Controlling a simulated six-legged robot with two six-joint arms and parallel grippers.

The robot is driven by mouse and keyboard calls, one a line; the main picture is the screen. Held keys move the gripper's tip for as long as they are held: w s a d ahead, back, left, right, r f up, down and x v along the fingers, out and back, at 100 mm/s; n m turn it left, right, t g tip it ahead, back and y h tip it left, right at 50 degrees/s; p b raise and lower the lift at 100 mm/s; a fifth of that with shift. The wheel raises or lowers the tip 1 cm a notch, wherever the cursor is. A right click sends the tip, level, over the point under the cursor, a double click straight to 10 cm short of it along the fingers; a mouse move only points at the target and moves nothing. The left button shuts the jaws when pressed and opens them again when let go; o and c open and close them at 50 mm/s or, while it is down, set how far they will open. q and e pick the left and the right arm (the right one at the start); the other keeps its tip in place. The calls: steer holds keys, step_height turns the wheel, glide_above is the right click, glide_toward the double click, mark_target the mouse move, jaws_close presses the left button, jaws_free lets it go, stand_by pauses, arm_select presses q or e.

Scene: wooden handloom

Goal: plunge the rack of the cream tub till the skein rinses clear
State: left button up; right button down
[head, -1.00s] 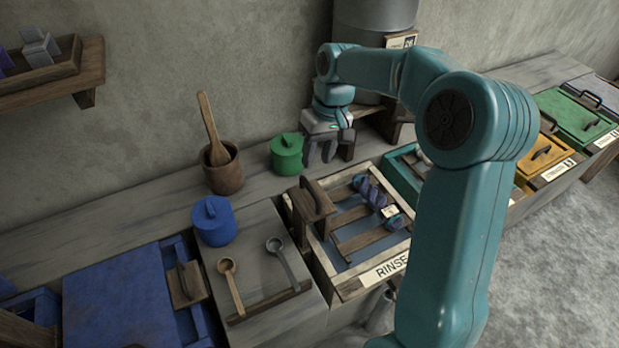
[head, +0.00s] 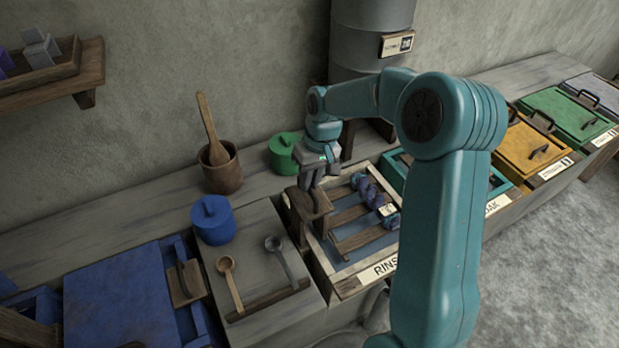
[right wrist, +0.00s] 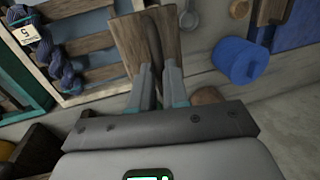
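The cream tub (head: 318,258), its front label partly hidden behind my arm, holds grey-blue liquid. A twisted blue-purple skein (head: 368,190) with a small tag lies across the rack's right side; the skein also shows in the right wrist view (right wrist: 55,62). My right gripper (head: 311,186) is at the top of the handle. In the right wrist view its fingers (right wrist: 158,75) overlap the handle's wood; their grip is unclear. My left gripper is out of view.
A green lidded pot (head: 284,153) stands close behind the gripper. A blue pot (head: 212,220), a mortar (head: 221,172) and two spoons lie left. A grey metal drum (head: 372,40) stands behind; a teal-rimmed tub (head: 395,172) adjoins on the right.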

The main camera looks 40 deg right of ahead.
steer(key=shift+w+r+p, duration=0.1)
steer(key=shift+r+p, duration=0.85)
steer(key=shift+r, duration=0.85)
steer(key=shift+w+d+f, duration=0.1)
steer(key=shift+d, duration=0.05)
steer(key=c, duration=1.4)
jaws_free()
steer(key=shift+o, duration=1.4)
step_height(320, 180, up, 16)
steer(key=s+d, duration=0.1)
steer(key=d, duration=0.1)
steer(key=shift+s+d, duration=0.15)
steer(key=shift+d, duration=0.25)
